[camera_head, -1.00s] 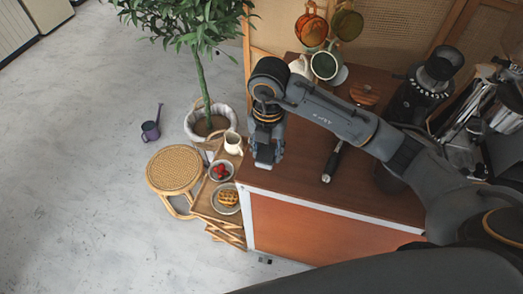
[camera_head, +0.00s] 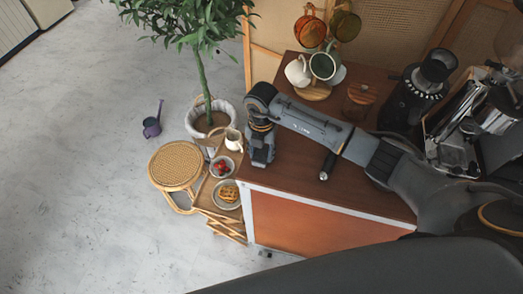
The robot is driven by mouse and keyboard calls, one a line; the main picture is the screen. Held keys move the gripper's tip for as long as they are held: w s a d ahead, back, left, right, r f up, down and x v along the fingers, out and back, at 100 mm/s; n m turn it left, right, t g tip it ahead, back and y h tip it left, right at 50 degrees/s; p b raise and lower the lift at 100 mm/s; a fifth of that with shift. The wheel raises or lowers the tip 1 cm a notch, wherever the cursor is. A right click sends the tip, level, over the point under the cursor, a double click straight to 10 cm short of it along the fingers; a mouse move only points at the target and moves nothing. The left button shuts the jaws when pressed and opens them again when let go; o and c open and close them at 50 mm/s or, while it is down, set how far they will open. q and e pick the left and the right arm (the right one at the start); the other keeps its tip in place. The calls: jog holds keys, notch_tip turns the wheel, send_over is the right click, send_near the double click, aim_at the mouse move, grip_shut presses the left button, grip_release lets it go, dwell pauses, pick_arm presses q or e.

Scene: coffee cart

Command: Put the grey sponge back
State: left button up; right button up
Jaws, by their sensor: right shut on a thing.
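My right gripper (camera_head: 262,158) points down over the left end of the brown cart top (camera_head: 292,168), near its corner. It is shut on a small grey block at its tip, which I take for the grey sponge; the sponge is hard to tell from the grey fingers. I cannot tell whether the block touches the cart top. No other grey sponge shows. My left gripper is not in view.
A black-handled tool (camera_head: 327,167) lies beside my right forearm. Mugs hang on a stand (camera_head: 315,92) behind; a grinder (camera_head: 412,95) and espresso machine (camera_head: 465,120) stand right. Left of the cart are a shelf with a waffle plate (camera_head: 227,195), a stool (camera_head: 175,165) and a plant.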

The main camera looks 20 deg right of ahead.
aim_at(262, 153)
jog(key=shift+f, duration=0.1)
jog(key=shift+f, duration=0.15)
jog(key=o, duration=1)
jog(key=shift+r, duration=0.75)
jog(key=shift+r+b, duration=1.5)
jog(key=shift+r, duration=4.05)
